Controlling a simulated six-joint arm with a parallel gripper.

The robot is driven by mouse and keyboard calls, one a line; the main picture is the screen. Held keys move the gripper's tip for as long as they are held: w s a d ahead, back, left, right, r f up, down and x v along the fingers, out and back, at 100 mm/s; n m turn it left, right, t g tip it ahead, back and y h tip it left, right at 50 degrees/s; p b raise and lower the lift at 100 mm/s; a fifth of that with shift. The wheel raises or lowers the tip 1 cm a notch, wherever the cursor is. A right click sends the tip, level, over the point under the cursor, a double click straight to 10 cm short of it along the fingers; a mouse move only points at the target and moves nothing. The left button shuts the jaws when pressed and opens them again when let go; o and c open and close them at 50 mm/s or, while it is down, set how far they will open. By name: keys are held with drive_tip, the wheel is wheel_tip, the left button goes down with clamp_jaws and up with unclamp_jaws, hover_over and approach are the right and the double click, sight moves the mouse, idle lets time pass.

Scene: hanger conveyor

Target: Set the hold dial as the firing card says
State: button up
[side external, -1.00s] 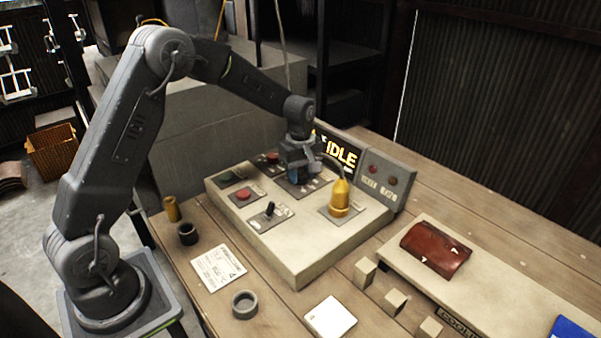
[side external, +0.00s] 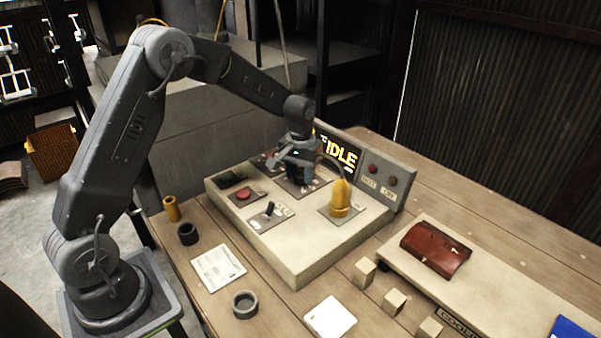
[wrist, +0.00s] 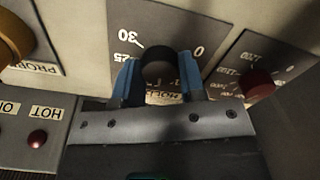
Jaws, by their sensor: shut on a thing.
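The hold dial (wrist: 159,67) is a round black knob on a dark plate with numbers around it, including 30, 25 and 0. My gripper (wrist: 158,84) has its blue fingers on either side of the knob and is shut on it. In the side external view my gripper (side external: 301,172) points down at the back of the control panel and hides the dial. The firing card (side external: 218,267) is probably the white printed sheet lying on the table left of the panel; its text is too small to read.
The panel (side external: 300,262) also carries a yellow probe (side external: 340,197), a red button (side external: 243,194) and a black switch (side external: 269,209). A display (side external: 339,152) behind my gripper reads IDLE. In the wrist view a dark red knob (wrist: 257,84) sits close on the right.

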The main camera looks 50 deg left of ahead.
drive_tip(key=m, duration=0.6)
drive_tip(key=shift+m, duration=0.3)
drive_tip(key=m, duration=1.2)
drive_tip(key=shift+m, duration=0.3)
drive_tip(key=m, duration=0.6)
drive_tip(key=shift+m, duration=0.3)
drive_tip(key=o, duration=0.9)
